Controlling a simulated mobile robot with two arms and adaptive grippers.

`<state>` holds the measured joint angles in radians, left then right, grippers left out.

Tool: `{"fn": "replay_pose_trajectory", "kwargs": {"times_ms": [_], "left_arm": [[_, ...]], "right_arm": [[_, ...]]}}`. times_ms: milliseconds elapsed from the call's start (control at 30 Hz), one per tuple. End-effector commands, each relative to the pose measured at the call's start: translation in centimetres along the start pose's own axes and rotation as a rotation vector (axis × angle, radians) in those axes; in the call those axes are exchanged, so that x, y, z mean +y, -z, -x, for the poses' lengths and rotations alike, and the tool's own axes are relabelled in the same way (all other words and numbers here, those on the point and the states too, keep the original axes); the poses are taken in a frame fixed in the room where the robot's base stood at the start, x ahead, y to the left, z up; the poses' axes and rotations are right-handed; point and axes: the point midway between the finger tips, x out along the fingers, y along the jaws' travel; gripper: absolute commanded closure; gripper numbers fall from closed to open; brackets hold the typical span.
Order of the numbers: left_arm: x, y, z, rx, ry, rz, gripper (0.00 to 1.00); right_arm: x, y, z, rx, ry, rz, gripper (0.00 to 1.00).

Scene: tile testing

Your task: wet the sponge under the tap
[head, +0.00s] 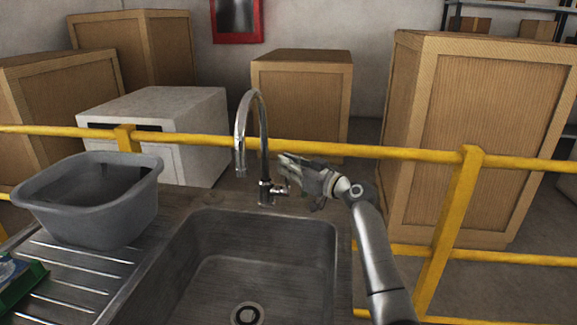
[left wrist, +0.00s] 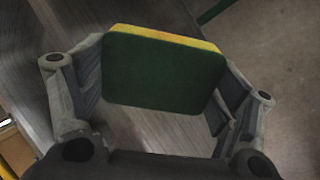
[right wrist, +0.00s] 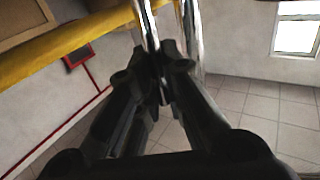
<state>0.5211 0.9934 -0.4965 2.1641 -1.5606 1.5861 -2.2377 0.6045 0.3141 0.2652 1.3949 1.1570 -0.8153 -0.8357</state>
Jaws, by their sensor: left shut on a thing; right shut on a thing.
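The sponge (left wrist: 165,72), dark green with a yellow edge, is between the fingers of my left gripper (left wrist: 160,85) in the left wrist view, with a metal surface behind it. The left gripper and the sponge are not in the head view. The chrome tap (head: 262,125) stands behind the sink (head: 225,245), its curved spout pointing down. My right gripper (head: 287,175) is beside the tap's base, shut on its side handle. In the right wrist view the fingertips (right wrist: 163,85) meet at a chrome part. No water shows under the spout.
A grey basin (head: 95,225) stands on the ribbed drainboard (head: 75,285), left of the sink. A green-edged item (head: 22,285) is cut off at the lower left. A yellow rail (head: 400,153) runs behind the sink, with wooden crates beyond. The sink bowl is empty.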

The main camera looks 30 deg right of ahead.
Motion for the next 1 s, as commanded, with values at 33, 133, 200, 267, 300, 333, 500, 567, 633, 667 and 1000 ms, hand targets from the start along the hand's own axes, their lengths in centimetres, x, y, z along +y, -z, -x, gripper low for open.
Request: {"fn": "replay_pose_trajectory", "kwargs": {"times_ms": [33, 133, 200, 267, 300, 333, 500, 567, 633, 667, 1000], "left_arm": [[0.0, 0.0, 0.0, 0.000, 0.000, 0.000, 0.35], [-0.1, 0.0, -0.1, 0.000, 0.000, 0.000, 0.35], [-0.2, 0.0, -0.4, 0.000, 0.000, 0.000, 0.35], [-0.5, 0.1, -0.8, 0.000, 0.000, 0.000, 0.35], [-0.6, 0.1, -1.2, 0.000, 0.000, 0.000, 0.35], [-0.8, 0.1, -1.4, 0.000, 0.000, 0.000, 0.35], [-1.8, 0.3, -3.3, 0.000, 0.000, 0.000, 0.35], [-2.1, 0.3, -4.0, 0.000, 0.000, 0.000, 0.35], [-2.5, 0.4, -4.6, 0.000, 0.000, 0.000, 0.35], [-2.6, 0.4, -4.7, 0.000, 0.000, 0.000, 0.35], [-2.6, 0.4, -4.9, 0.000, 0.000, 0.000, 0.35]], "right_arm": [[0.0, 0.0, 0.0, 0.000, 0.000, 0.000, 1.00], [0.0, -0.1, 0.0, 0.001, 0.000, 0.002, 1.00], [0.0, -0.2, 0.0, 0.004, 0.000, 0.006, 1.00], [0.0, -0.3, 0.0, 0.008, 0.000, 0.013, 1.00], [0.0, -0.4, 0.1, 0.012, 0.000, 0.019, 1.00], [0.0, -0.4, 0.1, 0.016, 0.000, 0.024, 1.00], [-0.1, -0.7, 0.2, 0.042, 0.000, 0.063, 1.00], [-0.2, -0.6, 0.2, 0.052, 0.000, 0.078, 1.00], [-0.3, -0.6, 0.3, 0.062, 0.001, 0.093, 1.00], [-0.3, -0.5, 0.3, 0.065, 0.001, 0.098, 1.00], [-0.4, -0.1, 0.3, 0.074, 0.002, 0.110, 1.00]]}}
